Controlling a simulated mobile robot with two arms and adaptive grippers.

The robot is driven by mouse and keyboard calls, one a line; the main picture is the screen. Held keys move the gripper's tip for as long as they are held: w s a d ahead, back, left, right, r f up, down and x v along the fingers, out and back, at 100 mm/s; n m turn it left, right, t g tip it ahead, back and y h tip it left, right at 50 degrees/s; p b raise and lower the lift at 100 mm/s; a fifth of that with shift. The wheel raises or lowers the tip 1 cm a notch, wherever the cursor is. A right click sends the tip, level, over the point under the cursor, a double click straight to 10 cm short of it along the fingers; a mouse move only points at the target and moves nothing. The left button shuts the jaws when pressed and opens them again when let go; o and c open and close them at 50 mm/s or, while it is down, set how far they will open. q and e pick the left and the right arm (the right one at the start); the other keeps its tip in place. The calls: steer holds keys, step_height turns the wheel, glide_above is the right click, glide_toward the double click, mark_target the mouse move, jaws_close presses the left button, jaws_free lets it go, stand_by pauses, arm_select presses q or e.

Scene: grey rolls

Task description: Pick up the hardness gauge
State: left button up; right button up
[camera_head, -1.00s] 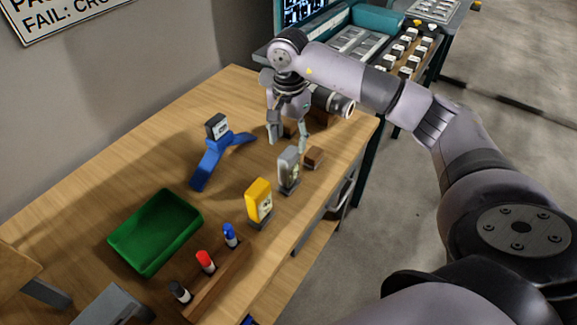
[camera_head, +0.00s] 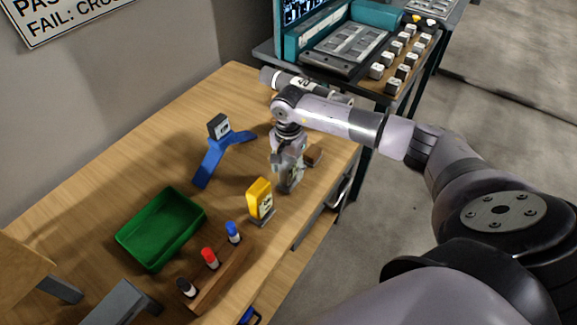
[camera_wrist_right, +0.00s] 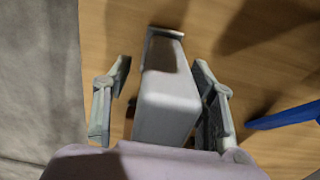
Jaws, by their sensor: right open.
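A grey handheld gauge (camera_head: 293,181), which I take to be the hardness gauge, stands on the wooden table near its right edge. My right gripper (camera_head: 287,163) is directly over it and hides its upper part. In the right wrist view the grey gauge (camera_wrist_right: 168,105) lies between the two spread fingers of my right gripper (camera_wrist_right: 162,65). The gripper is open, with a visible gap at the left finger; the right finger is very close to the gauge, and I cannot tell if it touches. My left gripper is not in view.
A yellow gauge (camera_head: 259,198) stands just in front, and a brown block (camera_head: 314,154) lies behind right. A blue stand (camera_head: 209,165) with a dark meter is to the left. A green tray (camera_head: 160,228), a marker rack (camera_head: 222,275) and a labelled grey roll (camera_head: 292,81) are also on the table.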

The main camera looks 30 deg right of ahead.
steer(key=shift+c, duration=0.6)
jaws_close()
steer(key=shift+r, duration=0.1)
